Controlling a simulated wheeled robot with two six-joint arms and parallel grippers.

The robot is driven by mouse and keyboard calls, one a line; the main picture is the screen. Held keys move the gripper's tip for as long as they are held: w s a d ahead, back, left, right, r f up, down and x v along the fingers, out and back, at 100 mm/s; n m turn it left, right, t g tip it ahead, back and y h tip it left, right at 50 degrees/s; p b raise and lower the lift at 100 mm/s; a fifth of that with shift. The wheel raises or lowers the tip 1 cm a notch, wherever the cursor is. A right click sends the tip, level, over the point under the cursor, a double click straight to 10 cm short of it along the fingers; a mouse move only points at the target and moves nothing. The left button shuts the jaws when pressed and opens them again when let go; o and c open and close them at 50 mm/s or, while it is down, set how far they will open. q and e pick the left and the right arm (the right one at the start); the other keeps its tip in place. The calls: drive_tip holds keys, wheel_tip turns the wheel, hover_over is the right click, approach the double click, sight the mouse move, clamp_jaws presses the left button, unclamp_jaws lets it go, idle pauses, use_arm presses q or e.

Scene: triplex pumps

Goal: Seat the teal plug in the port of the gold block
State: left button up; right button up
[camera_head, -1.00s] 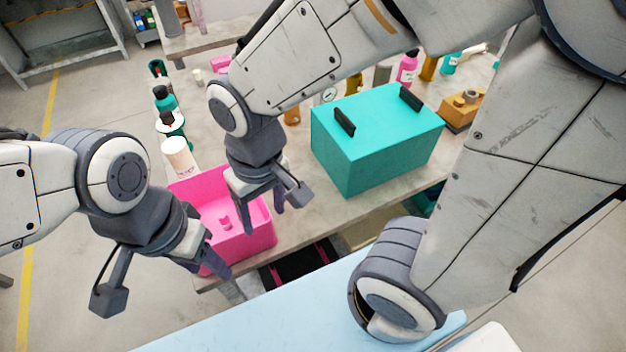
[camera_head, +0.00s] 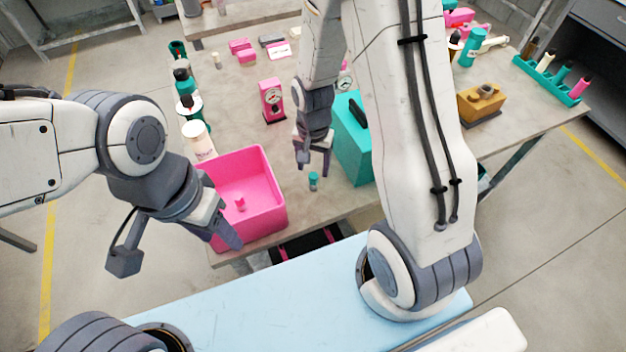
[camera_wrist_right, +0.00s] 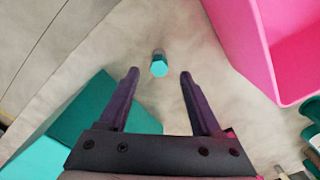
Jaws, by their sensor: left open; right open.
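The small teal plug (camera_head: 313,181) stands on the table between the pink bin and the teal box. In the right wrist view, the teal plug (camera_wrist_right: 159,64) lies near the middle, around the gap between my fingertips. My right gripper (camera_head: 315,166) is open and points down just above and behind it; both fingers (camera_wrist_right: 159,75) show with nothing gripped. The gold block (camera_head: 481,101) sits on a dark base at the right of the table, with a round feature on top. My left gripper (camera_head: 178,248) is open and empty, at the left of the pink bin.
The pink bin (camera_head: 277,214) holds a small pink piece. The teal box (camera_head: 352,160) stands right of the plug, partly hidden by my right arm. A pink gauge block (camera_head: 272,100) stands behind. Bottles line the left edge; a teal rack (camera_head: 550,83) is at the far right.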

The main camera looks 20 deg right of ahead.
sight(313, 175)
wheel_tip(313, 175, down, 4)
drive_tip(key=shift+s+f, duration=0.1)
drive_tip(key=shift+c, duration=0.3)
clamp_jaws()
